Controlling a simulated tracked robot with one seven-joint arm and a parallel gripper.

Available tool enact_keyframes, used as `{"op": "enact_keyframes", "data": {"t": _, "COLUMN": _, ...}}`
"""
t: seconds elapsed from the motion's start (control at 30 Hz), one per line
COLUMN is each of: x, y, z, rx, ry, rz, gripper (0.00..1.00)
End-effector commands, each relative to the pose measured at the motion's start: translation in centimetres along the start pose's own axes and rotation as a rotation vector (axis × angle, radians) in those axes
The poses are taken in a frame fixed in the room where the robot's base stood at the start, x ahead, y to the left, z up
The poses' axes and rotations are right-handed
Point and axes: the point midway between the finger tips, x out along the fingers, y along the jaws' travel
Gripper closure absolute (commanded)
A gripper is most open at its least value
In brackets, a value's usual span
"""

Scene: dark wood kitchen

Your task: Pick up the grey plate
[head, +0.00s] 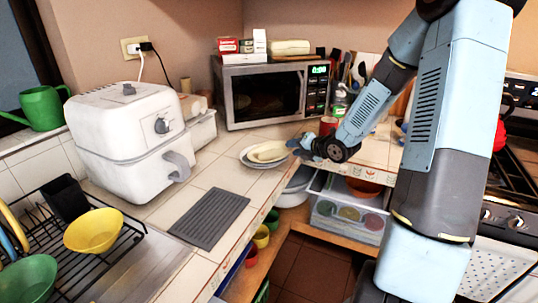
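A pale grey plate (246,161) lies on the tiled counter in front of the microwave, near the counter's edge. A cream-coloured oval dish or food item (268,152) rests on it and covers most of its middle. My gripper (294,146) is at the plate's right side, with its dark tip by the rim. I cannot tell whether it touches the plate. The fingers are small and dark here, so their opening is not clear.
A white air fryer (128,140) stands to the left and a microwave (272,92) behind. A dark grey ribbed mat (210,217) lies in front on the counter. A dish rack (128,236) with a yellow bowl (93,231) is at lower left. Open shelves are below.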

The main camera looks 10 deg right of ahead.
Motion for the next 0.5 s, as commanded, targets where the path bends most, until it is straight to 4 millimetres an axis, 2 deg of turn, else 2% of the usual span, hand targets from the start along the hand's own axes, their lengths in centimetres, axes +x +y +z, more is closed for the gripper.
{"op": "enact_keyframes", "data": {"t": 0.07, "x": -0.01, "y": 0.01, "z": -0.01, "rx": 0.0, "ry": 0.0, "rz": 0.0, "gripper": 0.66}}
{"op": "enact_keyframes", "data": {"t": 0.4, "x": 0.0, "y": 0.03, "z": -0.04, "rx": 0.0, "ry": 0.001, "rz": 0.0, "gripper": 0.99}}
{"op": "enact_keyframes", "data": {"t": 0.5, "x": 0.0, "y": 0.03, "z": -0.05, "rx": 0.0, "ry": 0.001, "rz": 0.0, "gripper": 1.0}}
